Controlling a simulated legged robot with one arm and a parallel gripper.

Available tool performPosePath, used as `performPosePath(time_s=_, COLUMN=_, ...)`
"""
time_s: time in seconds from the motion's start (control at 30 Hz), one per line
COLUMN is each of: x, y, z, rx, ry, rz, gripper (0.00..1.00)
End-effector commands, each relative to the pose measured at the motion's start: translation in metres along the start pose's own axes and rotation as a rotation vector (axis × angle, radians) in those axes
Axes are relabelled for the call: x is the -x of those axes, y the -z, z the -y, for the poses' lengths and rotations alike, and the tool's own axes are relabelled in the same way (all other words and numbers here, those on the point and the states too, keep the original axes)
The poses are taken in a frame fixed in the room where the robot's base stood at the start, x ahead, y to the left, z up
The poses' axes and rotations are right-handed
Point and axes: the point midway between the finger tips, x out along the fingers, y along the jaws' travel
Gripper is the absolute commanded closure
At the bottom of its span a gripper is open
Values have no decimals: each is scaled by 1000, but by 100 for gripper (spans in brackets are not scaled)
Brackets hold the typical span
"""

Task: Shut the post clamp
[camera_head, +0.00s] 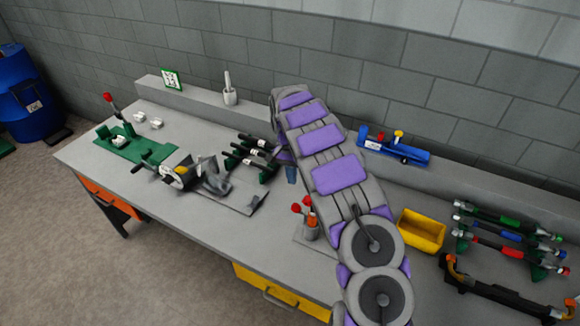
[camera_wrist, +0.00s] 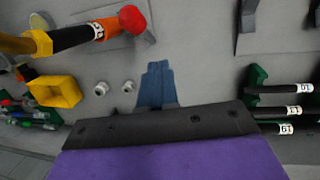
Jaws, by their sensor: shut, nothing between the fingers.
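A device with red balls and an orange part (camera_head: 312,221) stands on a small plate near the bench middle, partly behind my arm; I take it for the post clamp but cannot be sure. In the wrist view a black and orange handle (camera_wrist: 75,37) with a red ball (camera_wrist: 132,19) lies at upper left, close to the camera. Whether the clamp is open or shut cannot be told. My gripper (camera_wrist: 155,80) shows blue fingers, shut and empty, pointing at the bench and apart from the handle. Its blue tip (camera_head: 291,174) shows left of my arm in the head view.
Racked black tools (camera_head: 252,152) are left of my gripper. A grey fixture with a black handle (camera_head: 190,175) and a green fixture (camera_head: 130,148) are further left. A yellow bin (camera_head: 421,231), tool rack (camera_head: 510,230) and blue device (camera_head: 395,149) are on the right.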

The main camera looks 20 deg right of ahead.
Motion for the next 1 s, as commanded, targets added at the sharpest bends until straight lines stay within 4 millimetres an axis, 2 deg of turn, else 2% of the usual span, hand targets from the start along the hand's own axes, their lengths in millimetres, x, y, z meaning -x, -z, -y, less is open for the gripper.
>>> performPosePath(time_s=0.1, x=-27, y=0, z=-3, rx=-2, ry=-3, rz=7, gripper=100)
performPosePath(time_s=0.5, x=-43, y=-27, z=-11, rx=1, ry=-3, rz=0, gripper=100)
performPosePath(time_s=1.0, x=-46, y=-29, z=-15, rx=1, ry=-1, rz=3, gripper=100)
